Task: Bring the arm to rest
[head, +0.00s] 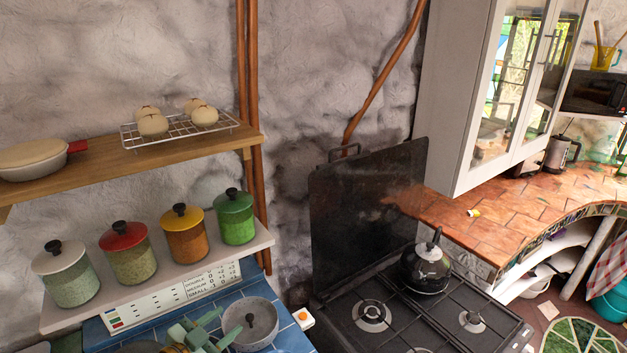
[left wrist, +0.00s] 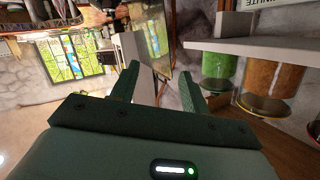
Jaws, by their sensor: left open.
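My left gripper (head: 197,331) shows at the bottom of the head view, its green fingers beside a grey lidded pot (head: 262,329). In the left wrist view the left gripper (left wrist: 158,88) has its two green fingers apart, with nothing seen between them. That view is upside down, and the green canister (left wrist: 217,68) and orange canister (left wrist: 273,78) appear to the right of the fingers. The rest of the left arm is mostly out of the head view. My right gripper is in neither view.
Canisters, including a red-lidded one (head: 128,258), stand on a white shelf (head: 165,278). A wooden shelf (head: 105,163) above bears a rack of buns (head: 218,122) and a lidded pan (head: 30,162). A black kettle (head: 427,272) stands on the stove (head: 395,325) at right.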

